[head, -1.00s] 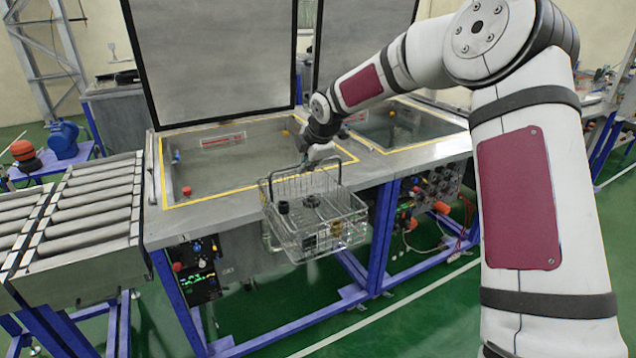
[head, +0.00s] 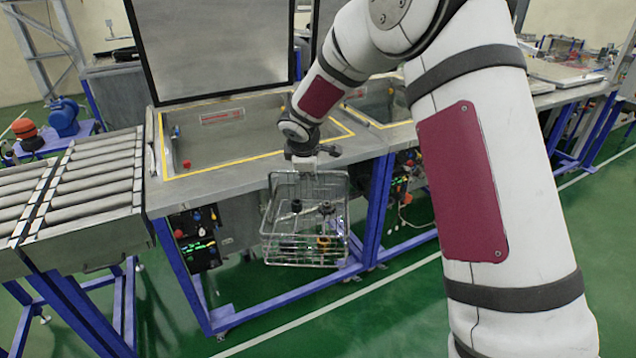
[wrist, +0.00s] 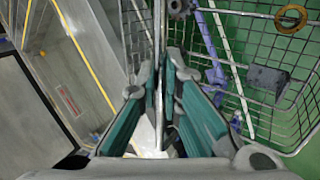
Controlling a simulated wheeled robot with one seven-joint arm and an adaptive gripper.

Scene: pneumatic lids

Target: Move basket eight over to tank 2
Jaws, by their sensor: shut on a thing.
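A wire basket (head: 306,249) hangs from my gripper (head: 314,160) in front of the tank bench. It holds several dark and brass-coloured parts. In the wrist view my gripper (wrist: 158,125) is shut on the basket's wire handle, and the basket's wire mesh (wrist: 247,75) shows at the right over green floor. No number is readable on the basket. The left tank (head: 235,140), edged in yellow with its lid raised, lies behind the basket. The right tank (head: 385,104) also has its lid up and is partly hidden by my arm. I cannot read which is tank 2.
A roller conveyor (head: 85,180) stands at the left of the bench. Blue legs (head: 381,210) and control boxes (head: 194,240) are close behind the basket. Green floor with a white line lies open in front.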

